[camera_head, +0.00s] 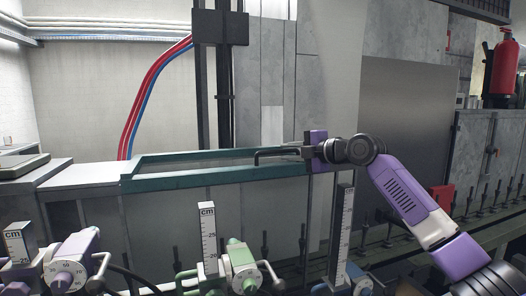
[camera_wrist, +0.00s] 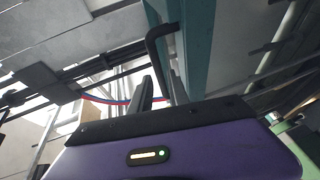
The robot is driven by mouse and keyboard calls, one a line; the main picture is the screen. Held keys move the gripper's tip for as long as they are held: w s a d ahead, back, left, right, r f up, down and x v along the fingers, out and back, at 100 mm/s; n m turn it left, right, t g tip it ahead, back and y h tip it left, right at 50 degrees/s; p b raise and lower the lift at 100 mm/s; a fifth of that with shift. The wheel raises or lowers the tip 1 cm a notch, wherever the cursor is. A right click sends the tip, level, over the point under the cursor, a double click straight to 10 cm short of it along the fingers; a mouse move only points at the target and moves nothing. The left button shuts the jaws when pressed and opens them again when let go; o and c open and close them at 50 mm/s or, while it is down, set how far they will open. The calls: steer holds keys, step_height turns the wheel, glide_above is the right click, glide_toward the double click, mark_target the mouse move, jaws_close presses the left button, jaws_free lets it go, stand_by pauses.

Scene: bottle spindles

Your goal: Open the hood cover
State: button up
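The hood cover looks like the long panel with a teal frame (camera_head: 160,184) in the middle of the head view. A black bent handle (camera_head: 278,152) is at its upper right. My gripper (camera_head: 308,152) is at the handle's right end, and I cannot tell whether it touches it. In the wrist view the handle (camera_wrist: 152,45) stands out from the teal frame (camera_wrist: 196,45) and runs down behind my purple gripper body.
A dark vertical post (camera_head: 223,90) with red and blue hoses (camera_head: 155,80) rises behind the panel. Upright cm scales (camera_head: 208,235) and knobs (camera_head: 68,280) stand in front. A row of black spindles (camera_head: 480,205) lines the right. A red fire extinguisher (camera_head: 505,68) is at far right.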

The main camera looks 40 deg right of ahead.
mark_target(277, 152)
steer(key=shift+p+x, duration=0.9)
steer(key=shift+x, duration=3)
jaws_close()
